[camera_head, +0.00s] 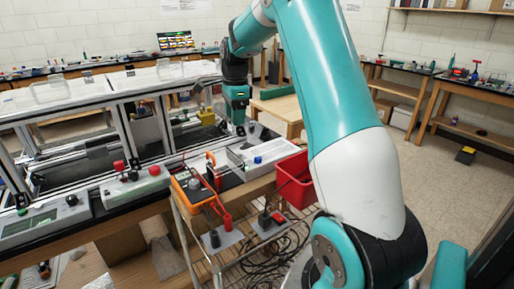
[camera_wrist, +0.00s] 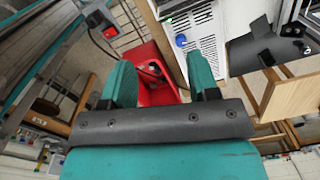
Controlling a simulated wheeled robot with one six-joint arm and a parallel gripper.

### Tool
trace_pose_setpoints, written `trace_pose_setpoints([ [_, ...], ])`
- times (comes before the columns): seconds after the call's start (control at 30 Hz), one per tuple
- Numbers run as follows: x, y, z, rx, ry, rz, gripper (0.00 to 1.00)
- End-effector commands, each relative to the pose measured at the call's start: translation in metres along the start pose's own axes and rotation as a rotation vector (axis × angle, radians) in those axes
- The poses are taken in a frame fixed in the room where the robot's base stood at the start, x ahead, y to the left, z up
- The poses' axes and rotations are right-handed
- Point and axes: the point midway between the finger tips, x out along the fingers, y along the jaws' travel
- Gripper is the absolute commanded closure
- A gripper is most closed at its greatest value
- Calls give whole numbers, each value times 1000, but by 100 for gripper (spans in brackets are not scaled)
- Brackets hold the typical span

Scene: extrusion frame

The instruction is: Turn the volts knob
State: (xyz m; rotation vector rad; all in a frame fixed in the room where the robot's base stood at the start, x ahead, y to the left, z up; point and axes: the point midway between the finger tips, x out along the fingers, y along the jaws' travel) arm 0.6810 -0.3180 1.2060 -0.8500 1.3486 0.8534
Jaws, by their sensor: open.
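A white box-shaped unit (camera_head: 274,151) stands on the bench near the middle, with a blue knob (camera_head: 257,160) on its front. In the wrist view the blue knob (camera_wrist: 181,41) shows at the top, on the pale vented unit (camera_wrist: 205,35). No lettering is readable, so I cannot tell which knob is marked volts. A grey unit with a lit display (camera_head: 40,222) at the left has a dark knob (camera_head: 71,200). My gripper (camera_wrist: 162,80) is open and empty, its fingers apart. In the head view it hangs above the bench, behind the white unit and apart from the knob.
An orange meter (camera_head: 194,189) with red leads sits left of the white unit. A box with red and green buttons (camera_head: 135,184) is further left. A red bin (camera_head: 294,180) is at the right, below my arm. Metal extrusion frames rise behind; cables lie on the cart below.

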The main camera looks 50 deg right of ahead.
Motion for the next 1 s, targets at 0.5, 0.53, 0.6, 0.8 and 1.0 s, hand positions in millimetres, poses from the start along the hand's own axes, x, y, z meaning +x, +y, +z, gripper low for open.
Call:
trace_pose_setpoints([
  [0.5,48,-36,-92,544,47,19,45],
  [0.53,55,-36,-92,544,46,19,45],
  [0.6,71,-35,-92,543,46,19,45],
  [0.8,116,-34,-93,541,46,18,45],
  [1.0,157,-33,-95,540,46,17,45],
])
